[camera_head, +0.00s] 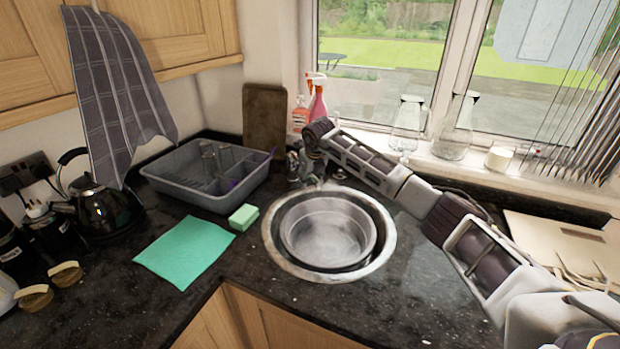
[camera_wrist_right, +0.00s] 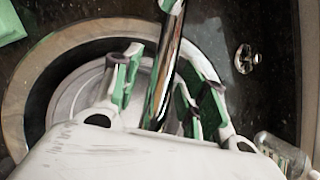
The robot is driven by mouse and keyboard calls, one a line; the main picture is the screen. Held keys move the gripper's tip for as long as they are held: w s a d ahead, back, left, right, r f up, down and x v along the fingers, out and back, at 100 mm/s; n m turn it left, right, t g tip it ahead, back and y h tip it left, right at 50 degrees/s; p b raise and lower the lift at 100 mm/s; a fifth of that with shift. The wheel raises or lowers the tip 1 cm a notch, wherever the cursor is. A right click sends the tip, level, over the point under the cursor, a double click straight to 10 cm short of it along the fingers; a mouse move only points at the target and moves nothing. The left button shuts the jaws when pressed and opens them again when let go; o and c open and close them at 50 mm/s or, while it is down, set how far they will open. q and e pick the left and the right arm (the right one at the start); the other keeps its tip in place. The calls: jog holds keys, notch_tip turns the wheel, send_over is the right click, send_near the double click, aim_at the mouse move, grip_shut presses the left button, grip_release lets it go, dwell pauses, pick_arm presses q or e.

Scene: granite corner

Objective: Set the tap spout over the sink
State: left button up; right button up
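The round sink (camera_head: 380,257) is set in the dark worktop, with a round metal basin (camera_head: 325,232) inside it. The tap (camera_head: 293,168) stands behind the sink, partly hidden by my right gripper (camera_head: 312,168). In the right wrist view the chrome spout (camera_wrist_right: 166,70) runs between the two green-padded fingers of my right gripper (camera_wrist_right: 165,92). A gap shows between the left finger and the spout; contact at the right finger is unclear. The sink rim (camera_wrist_right: 40,62) shows behind and to the left. My left gripper is out of view.
A grey dish rack (camera_head: 205,175), a green sponge (camera_head: 243,217) and a teal cloth (camera_head: 185,250) lie left of the sink. Spray bottles (camera_head: 317,103) and glass jars (camera_head: 408,125) stand by the window. The worktop in front of the sink is clear.

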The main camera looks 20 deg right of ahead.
jog(key=shift+r, duration=0.1)
jog(key=shift+v, duration=5.9)
notch_tip(320, 180, up, 10)
jog(key=p, duration=1)
